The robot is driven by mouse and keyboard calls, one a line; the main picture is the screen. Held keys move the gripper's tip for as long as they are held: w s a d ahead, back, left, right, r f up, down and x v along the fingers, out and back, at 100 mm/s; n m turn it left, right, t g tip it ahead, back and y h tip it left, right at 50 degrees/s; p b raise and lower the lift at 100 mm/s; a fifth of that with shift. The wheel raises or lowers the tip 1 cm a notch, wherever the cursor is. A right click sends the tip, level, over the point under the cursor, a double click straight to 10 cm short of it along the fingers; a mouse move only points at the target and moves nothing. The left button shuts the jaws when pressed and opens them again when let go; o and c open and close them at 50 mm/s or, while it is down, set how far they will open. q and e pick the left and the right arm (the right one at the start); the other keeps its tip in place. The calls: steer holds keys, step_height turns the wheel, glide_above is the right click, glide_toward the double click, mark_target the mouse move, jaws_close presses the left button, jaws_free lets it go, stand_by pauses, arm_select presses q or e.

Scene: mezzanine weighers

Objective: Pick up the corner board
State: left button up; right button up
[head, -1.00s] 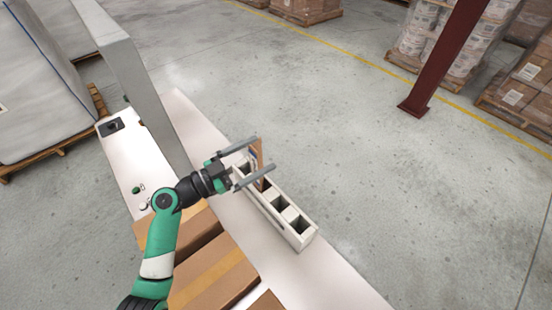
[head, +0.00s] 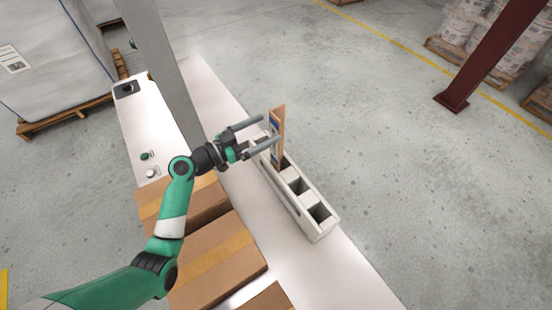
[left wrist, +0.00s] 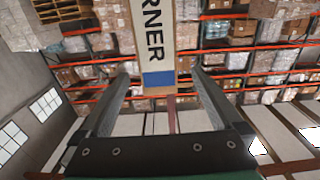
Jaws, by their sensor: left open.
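The corner board (head: 278,137) is a tall, thin brown board with a white and blue printed face. It stands upright in a slot of a pale rack (head: 318,232). In the left wrist view the board (left wrist: 155,40) shows the letters "RNER" and a blue band, with a brown end below. My left gripper (head: 270,129) is open, its two grey fingers pointing toward the board. In the left wrist view the board lies between the fingertips (left wrist: 163,76) across the picture, with a gap on each side. Whether the fingers reach past it is unclear. My right gripper is not in view.
Several slots of the rack are empty. The rack stands on a long white table (head: 345,265). Taped cardboard boxes (head: 215,265) lie on the near side. A grey post (head: 165,70) rises behind the arm. Open floor lies to the right.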

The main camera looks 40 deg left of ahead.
mark_target(277, 115)
arm_select(q)
steer(key=x, duration=0.7)
steer(key=shift+r, duration=0.15)
jaws_close()
stand_by(0.3)
